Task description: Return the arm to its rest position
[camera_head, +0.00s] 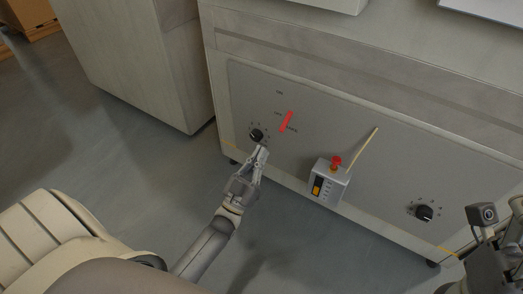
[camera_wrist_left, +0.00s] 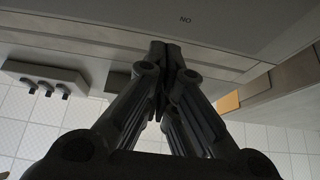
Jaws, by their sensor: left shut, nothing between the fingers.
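My left gripper (camera_head: 262,150) reaches up from the bottom of the head view to the grey front panel (camera_head: 330,155). Its tips are just below a black rotary knob (camera_head: 256,135); I cannot tell whether they touch it. In the left wrist view the two fingers (camera_wrist_left: 165,50) are shut together with nothing between them, in front of the panel. Part of my right arm (camera_head: 488,262) shows at the lower right edge of the head view, and its fingers cannot be made out.
A red handle (camera_head: 286,121) sits on the panel above the knob. A control box (camera_head: 329,182) with a red button stands out to the right, near a thin yellowish rod (camera_head: 362,150). A second knob (camera_head: 424,213) is further right. Floor (camera_head: 100,150) is clear at left.

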